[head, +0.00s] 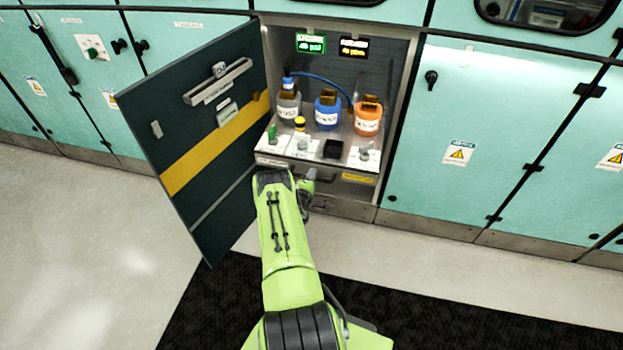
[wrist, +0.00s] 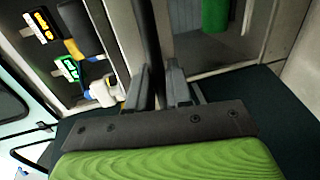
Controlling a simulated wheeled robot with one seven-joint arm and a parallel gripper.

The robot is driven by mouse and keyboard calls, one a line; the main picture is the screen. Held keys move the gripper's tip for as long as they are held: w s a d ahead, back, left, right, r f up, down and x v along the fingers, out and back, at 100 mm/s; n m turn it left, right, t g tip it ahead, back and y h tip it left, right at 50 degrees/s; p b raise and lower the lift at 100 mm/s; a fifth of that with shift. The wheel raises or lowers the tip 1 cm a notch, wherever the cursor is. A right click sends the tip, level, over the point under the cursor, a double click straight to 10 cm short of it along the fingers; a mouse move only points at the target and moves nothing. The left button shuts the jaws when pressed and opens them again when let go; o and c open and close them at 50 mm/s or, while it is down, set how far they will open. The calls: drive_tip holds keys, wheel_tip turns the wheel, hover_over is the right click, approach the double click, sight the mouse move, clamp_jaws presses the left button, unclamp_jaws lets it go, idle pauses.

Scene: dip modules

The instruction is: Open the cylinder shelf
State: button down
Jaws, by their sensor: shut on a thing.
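The cylinder shelf (head: 325,172) stands in the open cabinet. It carries a grey cylinder (head: 288,105), a blue cylinder (head: 327,115) and an orange cylinder (head: 368,120), all upright. In the head view my arm reaches to the left part of the shelf's front edge and hides most of my gripper. In the wrist view my gripper (wrist: 163,88) is at a dark bar (wrist: 150,35) along the shelf front, with its fingers shut on it. The exact contact is partly hidden by the fingers.
The dark cabinet door (head: 190,125) with a yellow stripe stands wide open on the left, close to my arm. Teal cabinets (head: 475,130) line the wall to the right. A black mat (head: 225,305) lies on the floor. The pale floor (head: 90,240) at left is clear.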

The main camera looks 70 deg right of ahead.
drive_tip(key=c, duration=1.2)
unclamp_jaws()
drive_tip(key=shift+a, duration=0.1)
drive_tip(key=p+v, duration=1.2)
drive_tip(key=v, duration=0.3)
drive_tip(key=shift+a+r, duration=0.1)
drive_tip(key=shift+a, duration=0.15)
